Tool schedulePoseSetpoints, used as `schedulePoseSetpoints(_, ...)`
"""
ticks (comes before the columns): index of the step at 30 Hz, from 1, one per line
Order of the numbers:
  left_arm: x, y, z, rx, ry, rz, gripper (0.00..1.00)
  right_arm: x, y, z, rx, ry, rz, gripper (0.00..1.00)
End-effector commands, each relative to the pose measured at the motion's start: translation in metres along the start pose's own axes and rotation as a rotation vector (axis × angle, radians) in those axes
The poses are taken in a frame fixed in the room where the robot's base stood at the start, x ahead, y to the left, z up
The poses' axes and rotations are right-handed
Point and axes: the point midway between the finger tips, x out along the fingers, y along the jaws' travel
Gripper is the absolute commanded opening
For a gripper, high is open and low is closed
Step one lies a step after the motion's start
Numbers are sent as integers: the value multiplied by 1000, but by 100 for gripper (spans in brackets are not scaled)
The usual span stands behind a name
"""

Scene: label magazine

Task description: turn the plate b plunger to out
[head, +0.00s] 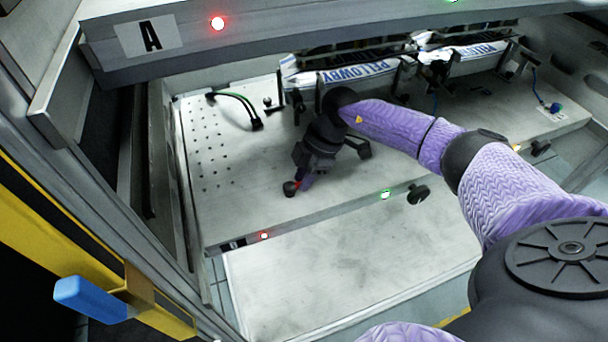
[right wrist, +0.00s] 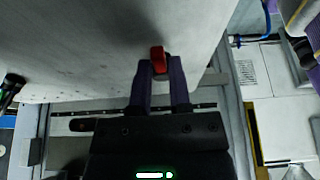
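Plate B (head: 222,220) is the lower pale slab, with a small dark label (head: 232,244) at its front left corner. My right gripper (head: 299,182) points down at the plate's front left part. In the right wrist view its purple fingers (right wrist: 160,72) stand close together, one on each side of a small red piece (right wrist: 158,58), which looks like the plunger's end. They appear shut on it. In the head view the gripper mostly hides this piece, and a round black knob (head: 290,189) shows just beside the fingertips. My left gripper is in neither view.
Plate A (head: 250,38) hangs above like a shelf. A green-black cable (head: 237,98) lies at back left. Another black knob (head: 418,194) sits on the front edge. A yellow frame (head: 60,240) stands left.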

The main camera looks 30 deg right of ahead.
Motion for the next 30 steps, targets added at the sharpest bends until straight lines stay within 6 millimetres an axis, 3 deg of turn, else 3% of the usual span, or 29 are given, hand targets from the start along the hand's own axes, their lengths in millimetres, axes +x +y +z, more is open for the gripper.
schedulePoseSetpoints(1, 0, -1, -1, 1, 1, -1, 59, 0, 0, 0, 0, 0, 0, 11)
schedulePoseSetpoints(3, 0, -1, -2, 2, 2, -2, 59, 0, 0, 0, 0, 0, 0, 0)
schedulePoseSetpoints(17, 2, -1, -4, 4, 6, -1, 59, 0, 2, 0, -35, 1, -13, 0)
schedulePoseSetpoints(30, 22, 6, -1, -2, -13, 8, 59, 3, 13, -2, -344, 2, -140, 0)
